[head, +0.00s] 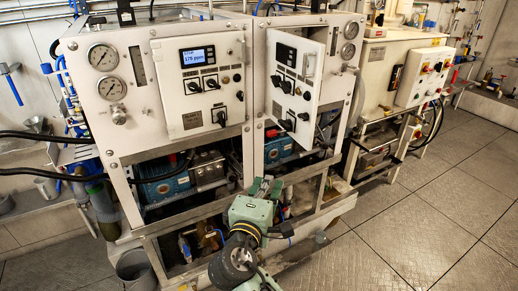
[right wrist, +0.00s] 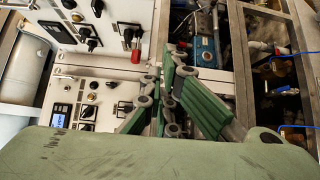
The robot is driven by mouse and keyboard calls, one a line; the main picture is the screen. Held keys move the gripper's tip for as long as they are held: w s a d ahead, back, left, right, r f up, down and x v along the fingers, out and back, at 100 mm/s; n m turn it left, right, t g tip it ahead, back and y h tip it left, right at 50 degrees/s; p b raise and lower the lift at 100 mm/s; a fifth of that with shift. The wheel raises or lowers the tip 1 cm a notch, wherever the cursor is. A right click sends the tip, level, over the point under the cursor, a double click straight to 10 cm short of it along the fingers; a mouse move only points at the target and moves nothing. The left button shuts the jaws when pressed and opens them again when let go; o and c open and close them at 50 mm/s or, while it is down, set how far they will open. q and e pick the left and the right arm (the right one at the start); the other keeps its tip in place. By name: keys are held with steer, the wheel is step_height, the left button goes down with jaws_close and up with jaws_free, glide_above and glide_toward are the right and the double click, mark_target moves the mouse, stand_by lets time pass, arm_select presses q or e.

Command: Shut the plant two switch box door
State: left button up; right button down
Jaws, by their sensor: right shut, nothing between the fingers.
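The plant two switch box door (head: 296,82) is on the right-hand white cabinet. It stands ajar, swung out at an angle, with a dark display, black knobs and a latch handle on its face. A dark gap shows along its right edge. My right gripper (head: 266,187) is low in front of the cabinets, below the door and apart from it. In the right wrist view its green-padded fingers (right wrist: 168,98) are shut and empty. White panels with knobs lie beyond them; part of this view is hidden by my green wrist. My left gripper is not in view.
The left cabinet's switch box door (head: 203,85) is flush, with a lit display. Gauges (head: 104,57) stand beside it. Below are open frames with blue pumps (head: 168,188). A white control box (head: 425,75) stands at the right. The tiled floor (head: 440,205) at right is clear.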

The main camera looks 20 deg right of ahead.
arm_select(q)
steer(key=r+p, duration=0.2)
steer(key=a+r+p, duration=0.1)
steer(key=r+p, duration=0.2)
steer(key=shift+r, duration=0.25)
arm_select(e)
steer(key=w+d+r, duration=0.3)
steer(key=w+d, duration=0.3)
steer(key=d, duration=0.5)
steer(key=shift+w+m+h, duration=0.25)
steer(key=shift+m+h, duration=0.05)
steer(key=shift+m, duration=0.1)
steer(key=shift+f, duration=0.1)
steer(key=shift+d, duration=0.15)
